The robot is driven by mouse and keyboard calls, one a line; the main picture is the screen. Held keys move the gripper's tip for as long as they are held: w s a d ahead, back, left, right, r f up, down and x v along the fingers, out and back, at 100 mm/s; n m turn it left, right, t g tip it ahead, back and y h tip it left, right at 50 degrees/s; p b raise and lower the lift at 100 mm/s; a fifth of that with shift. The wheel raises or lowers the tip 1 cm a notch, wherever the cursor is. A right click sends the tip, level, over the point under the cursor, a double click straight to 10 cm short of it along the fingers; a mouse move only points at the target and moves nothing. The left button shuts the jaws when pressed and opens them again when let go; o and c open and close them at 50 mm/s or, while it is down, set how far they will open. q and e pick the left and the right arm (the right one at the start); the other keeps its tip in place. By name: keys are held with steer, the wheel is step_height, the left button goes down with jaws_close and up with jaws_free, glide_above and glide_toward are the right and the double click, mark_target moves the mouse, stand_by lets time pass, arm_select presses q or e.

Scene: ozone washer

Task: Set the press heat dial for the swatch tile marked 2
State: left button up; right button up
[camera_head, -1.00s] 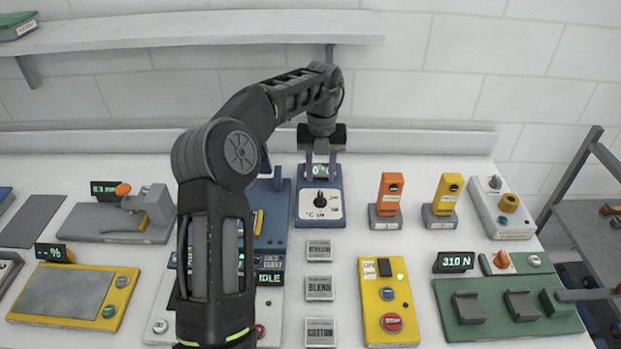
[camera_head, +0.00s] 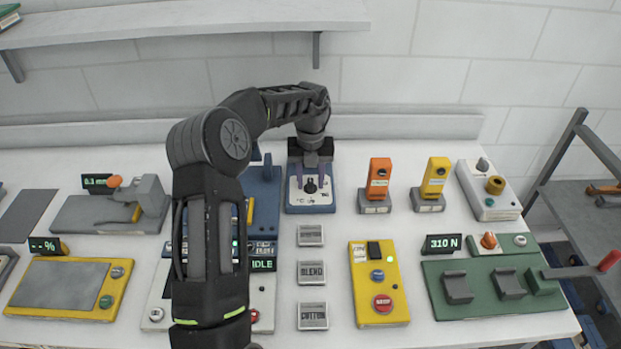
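The press heat dial is a black knob (camera_head: 310,185) on the white face of a blue unit (camera_head: 311,208) at the back of the table. My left gripper (camera_head: 311,188) points down over it. Its two purple fingers stand apart, one on each side of the knob, with a visible gap; I cannot tell whether they touch it. The gripper body hides the unit's upper part and display. Three grey swatch tiles lie in a column: the top one (camera_head: 310,235) is hard to read, the middle one (camera_head: 311,272) reads BLEND, the front one (camera_head: 312,316) reads COTTON. No number 2 is legible.
My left arm hides part of a blue press (camera_head: 265,192) and a white panel (camera_head: 266,295). Orange (camera_head: 379,180) and yellow (camera_head: 433,182) handled devices stand right of the dial. A yellow button box (camera_head: 378,300) and a green fixture (camera_head: 515,285) stand nearer. A shelf hangs above.

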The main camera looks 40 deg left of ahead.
arm_select(q)
steer(key=shift+f, duration=0.15)
steer(key=shift+c, duration=0.3)
jaws_close()
